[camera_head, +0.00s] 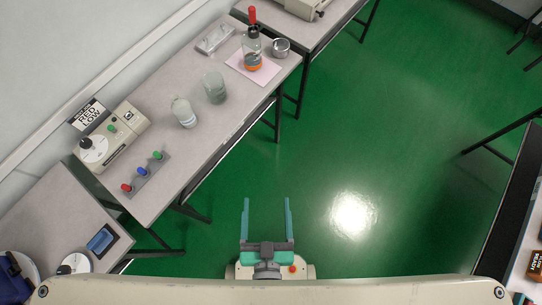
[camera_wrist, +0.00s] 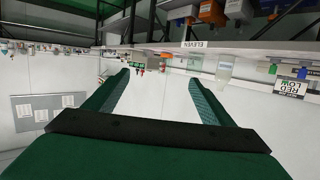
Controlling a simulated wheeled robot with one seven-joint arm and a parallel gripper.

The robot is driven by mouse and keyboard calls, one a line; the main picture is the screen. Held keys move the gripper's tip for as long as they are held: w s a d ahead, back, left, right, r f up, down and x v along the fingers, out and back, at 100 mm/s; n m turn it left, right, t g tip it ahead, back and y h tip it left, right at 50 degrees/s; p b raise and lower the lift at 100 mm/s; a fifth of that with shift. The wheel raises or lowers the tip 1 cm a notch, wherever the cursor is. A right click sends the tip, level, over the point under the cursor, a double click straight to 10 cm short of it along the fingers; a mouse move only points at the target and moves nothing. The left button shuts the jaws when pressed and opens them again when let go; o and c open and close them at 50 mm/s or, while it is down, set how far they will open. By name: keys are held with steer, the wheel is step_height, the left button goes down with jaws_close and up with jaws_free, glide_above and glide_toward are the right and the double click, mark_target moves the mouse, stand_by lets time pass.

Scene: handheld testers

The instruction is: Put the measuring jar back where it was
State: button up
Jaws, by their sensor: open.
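A clear, greyish glass jar (camera_head: 214,87), which looks like the measuring jar, stands upright near the middle of the long grey bench (camera_head: 190,150). A pale bottle (camera_head: 183,112) stands beside it, to the lower left. My gripper (camera_head: 267,203) is open and empty over the green floor, to the right of the bench and well apart from the jar. In the wrist view the open fingers (camera_wrist: 160,78) have nothing between them. The scene there is upside down, and a pale jar-like shape (camera_wrist: 224,70) shows beyond the right finger; its details are too small to tell.
A flask with orange liquid (camera_head: 252,50) stands on a pink sheet (camera_head: 240,70), with a metal cup (camera_head: 281,46) beside it. A device (camera_head: 108,138) and a strip with coloured knobs (camera_head: 145,175) occupy the bench's near end. The floor (camera_head: 400,150) right of the bench is clear.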

steer(key=shift+s+d+r, duration=0.3)
steer(key=shift+s+r, duration=0.25)
steer(key=shift+s, duration=0.2)
steer(key=shift+s+d+r, duration=0.3)
steer(key=shift+s+r, duration=0.2)
steer(key=shift+s, duration=0.25)
